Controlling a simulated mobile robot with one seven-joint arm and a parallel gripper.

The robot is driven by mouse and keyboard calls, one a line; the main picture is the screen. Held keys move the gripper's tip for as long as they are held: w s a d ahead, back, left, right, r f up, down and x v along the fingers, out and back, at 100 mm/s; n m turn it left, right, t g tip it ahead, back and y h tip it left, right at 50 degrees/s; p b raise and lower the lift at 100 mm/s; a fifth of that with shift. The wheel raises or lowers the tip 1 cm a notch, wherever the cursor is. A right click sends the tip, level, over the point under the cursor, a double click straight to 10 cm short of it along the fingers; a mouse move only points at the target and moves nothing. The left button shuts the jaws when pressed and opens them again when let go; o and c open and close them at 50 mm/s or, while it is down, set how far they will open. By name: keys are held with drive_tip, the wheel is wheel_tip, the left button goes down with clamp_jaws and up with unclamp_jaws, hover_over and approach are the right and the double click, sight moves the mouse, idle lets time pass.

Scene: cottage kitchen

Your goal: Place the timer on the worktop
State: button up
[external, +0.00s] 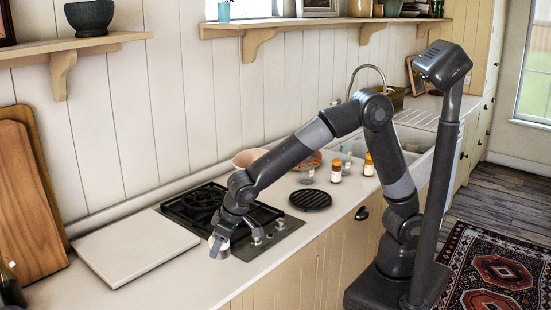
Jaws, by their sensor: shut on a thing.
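My gripper (218,246) is at the front edge of the stove, low over the worktop (185,281). It is shut on a small whitish round thing, the timer (222,253), of which only part shows. I cannot tell whether the timer touches the worktop or hangs just above it. The worktop runs along the wall, and its front strip below the gripper is bare.
A black stove (205,205) with knobs lies right behind the gripper. A white board (135,246) lies to the left. A black round trivet (310,199), two orange bottles (336,171) and a bowl (248,158) stand to the right, before the sink (408,138).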

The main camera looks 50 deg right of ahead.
drive_tip(key=a+f, duration=0.1)
drive_tip(key=s+a, duration=0.1)
drive_tip(key=a, duration=0.1)
drive_tip(key=shift+f, duration=2.35)
drive_tip(key=shift+f, duration=0.1)
drive_tip(key=o, duration=1.2)
drive_tip(key=v, duration=1.2)
drive_tip(key=shift+d, duration=0.15)
